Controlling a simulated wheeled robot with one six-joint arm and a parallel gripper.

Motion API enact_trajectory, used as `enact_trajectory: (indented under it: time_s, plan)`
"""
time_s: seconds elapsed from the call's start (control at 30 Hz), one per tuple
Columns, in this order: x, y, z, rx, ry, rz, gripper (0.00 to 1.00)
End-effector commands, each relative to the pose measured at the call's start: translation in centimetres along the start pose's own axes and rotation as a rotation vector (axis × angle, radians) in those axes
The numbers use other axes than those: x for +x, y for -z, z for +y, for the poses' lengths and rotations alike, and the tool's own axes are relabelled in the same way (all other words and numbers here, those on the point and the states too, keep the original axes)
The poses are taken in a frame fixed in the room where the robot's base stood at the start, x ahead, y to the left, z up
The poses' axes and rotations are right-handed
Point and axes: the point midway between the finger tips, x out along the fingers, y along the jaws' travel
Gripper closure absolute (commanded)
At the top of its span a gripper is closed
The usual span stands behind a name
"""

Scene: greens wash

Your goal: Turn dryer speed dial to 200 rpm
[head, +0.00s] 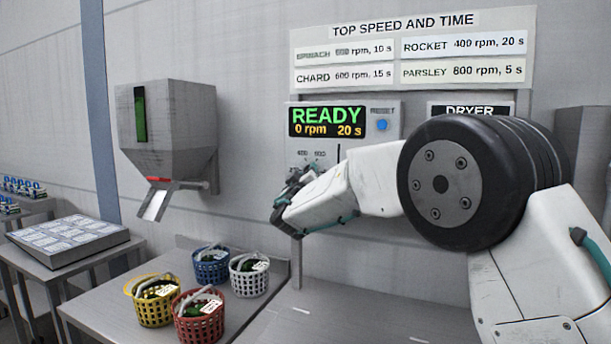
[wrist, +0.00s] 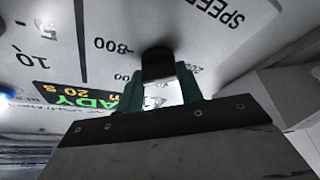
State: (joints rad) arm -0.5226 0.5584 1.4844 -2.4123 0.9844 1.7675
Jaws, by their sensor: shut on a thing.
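The dryer speed dial is a black knob (wrist: 157,62) on the light panel in the wrist view. My gripper (wrist: 159,88) is shut on it, with a teal finger on each side. The panel appears upside down there, with 800 and a partly covered 20… mark near the knob. The dial's pointer is hidden, so I cannot tell its setting. In the head view my gripper (head: 290,192) is at the lower part of the dryer panel (head: 300,150) and covers the knob. The display (head: 327,121) reads READY, 0 rpm, 20 s.
A blue reset button (head: 382,125) is right of the display. A speed and time chart (head: 410,22) hangs above. Several baskets of greens, including a red one (head: 200,318), stand on the table (head: 110,322) at lower left. A grey hopper (head: 165,125) hangs on the wall.

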Motion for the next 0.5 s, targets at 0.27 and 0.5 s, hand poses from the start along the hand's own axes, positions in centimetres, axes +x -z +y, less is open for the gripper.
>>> enact_trajectory:
  time_s: [0.27, 0.5]
  plan:
    - [-0.04, 0.2, 0.07, -0.242, 0.102, 0.003, 0.86]
    - [-0.02, 0.21, 0.1, -0.452, 0.188, 0.003, 0.86]
